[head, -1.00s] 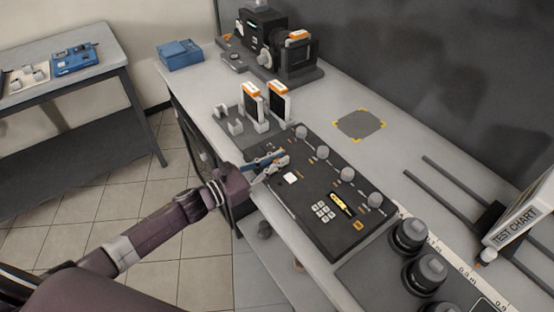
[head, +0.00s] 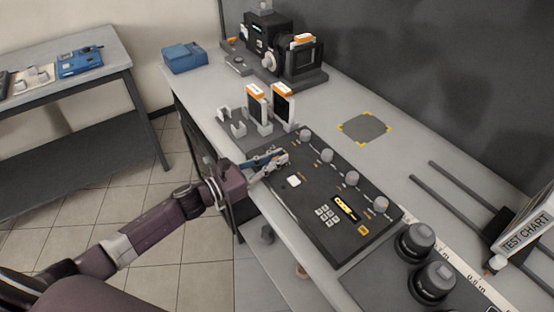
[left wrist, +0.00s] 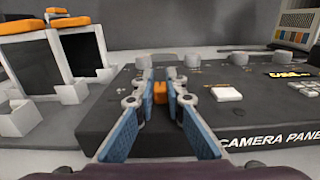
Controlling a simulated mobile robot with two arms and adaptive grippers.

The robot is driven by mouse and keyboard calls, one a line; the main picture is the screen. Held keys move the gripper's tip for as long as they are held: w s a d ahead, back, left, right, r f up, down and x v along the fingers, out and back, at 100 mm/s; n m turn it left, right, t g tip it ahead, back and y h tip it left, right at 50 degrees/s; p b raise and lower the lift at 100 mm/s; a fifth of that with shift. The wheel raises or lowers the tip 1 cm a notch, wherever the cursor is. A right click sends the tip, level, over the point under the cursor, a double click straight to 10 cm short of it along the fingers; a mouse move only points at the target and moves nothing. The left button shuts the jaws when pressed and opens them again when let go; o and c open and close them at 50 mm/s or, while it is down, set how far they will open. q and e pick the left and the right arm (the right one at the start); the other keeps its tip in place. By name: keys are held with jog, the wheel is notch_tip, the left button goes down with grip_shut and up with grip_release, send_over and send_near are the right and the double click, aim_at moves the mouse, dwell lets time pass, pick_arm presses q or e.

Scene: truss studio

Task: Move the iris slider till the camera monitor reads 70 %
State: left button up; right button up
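The camera panel (head: 322,228) is a dark slab on the bench with grey knobs, keys and a small yellow-lit display (head: 346,207). In the head view this gripper (head: 284,155) is low over the panel's far left end and hides the slider. The camera (head: 268,35) with its monitor (head: 303,60) stands at the far end; no reading is legible. My right gripper is out of view.
Two upright orange-topped blocks (head: 284,105) stand just beyond the panel. A blue box (head: 184,56) is at the bench's far corner. The bench around the grey marked patch (head: 364,127) is clear.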

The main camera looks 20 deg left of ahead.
pick_arm(q)
jog(key=o, duration=0.4)
jog(key=v, duration=1.2)
dwell(0.4)
